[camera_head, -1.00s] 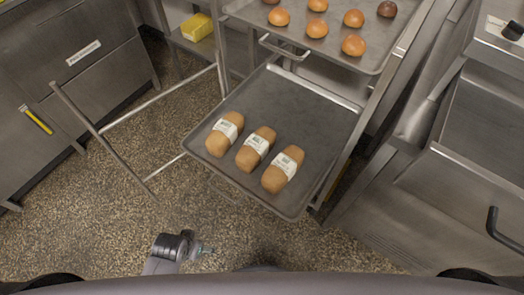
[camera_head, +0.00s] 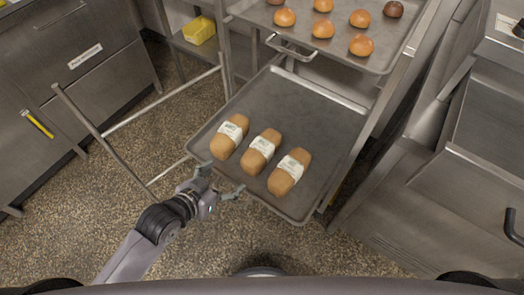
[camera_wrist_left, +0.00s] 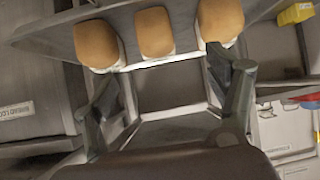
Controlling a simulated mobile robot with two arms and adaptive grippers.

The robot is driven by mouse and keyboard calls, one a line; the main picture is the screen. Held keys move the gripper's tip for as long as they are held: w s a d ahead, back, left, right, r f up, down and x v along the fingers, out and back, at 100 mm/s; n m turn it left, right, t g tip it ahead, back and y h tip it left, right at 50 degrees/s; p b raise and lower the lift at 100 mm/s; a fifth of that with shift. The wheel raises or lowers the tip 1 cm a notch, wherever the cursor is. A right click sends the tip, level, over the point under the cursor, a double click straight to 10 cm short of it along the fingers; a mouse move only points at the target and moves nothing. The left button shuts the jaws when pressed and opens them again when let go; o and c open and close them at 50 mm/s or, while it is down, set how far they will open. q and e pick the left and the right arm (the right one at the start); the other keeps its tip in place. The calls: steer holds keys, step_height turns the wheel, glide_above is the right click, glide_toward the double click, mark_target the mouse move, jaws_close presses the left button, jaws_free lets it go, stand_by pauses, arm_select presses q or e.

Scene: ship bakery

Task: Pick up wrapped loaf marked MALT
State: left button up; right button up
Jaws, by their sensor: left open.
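Three brown loaves with white paper bands lie side by side on a metal tray (camera_head: 300,95): a left loaf (camera_head: 223,147), a middle loaf (camera_head: 253,161) and a right loaf (camera_head: 281,183). The print on their bands is too small to read, so I cannot tell which is marked MALT. My left gripper (camera_head: 222,180) is open and empty at the tray's near left edge, in front of the left and middle loaves. In the left wrist view the three loaf ends show beyond the open fingers (camera_wrist_left: 162,82), the middle loaf (camera_wrist_left: 154,32) between them. My right gripper is not in view.
A higher tray (camera_head: 340,52) with several round buns is behind the loaf tray. Metal rack rails (camera_head: 105,150) stand at the left. A yellow bin (camera_head: 199,30) sits on a shelf at the back. Steel cabinets flank both sides; the loaf tray's far part is bare.

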mark_target(262, 148)
arm_select(q)
steer(key=shift+m+t+h, duration=0.3)
steer(key=shift+t+h, duration=0.1)
steer(key=shift+h, duration=0.3)
steer(key=x, duration=0.9)
steer(key=r+x, duration=0.1)
steer(key=x, duration=0.3)
steer(key=shift+w+d+f+b, duration=0.15)
steer(key=shift+w+d+b, duration=0.2)
steer(key=shift+w, duration=0.2)
steer(key=shift+x, duration=2.55)
steer(key=shift+s+f, duration=0.1)
steer(key=shift+s, duration=0.05)
steer(key=shift+c, duration=0.3)
steer(key=c, duration=1.3)
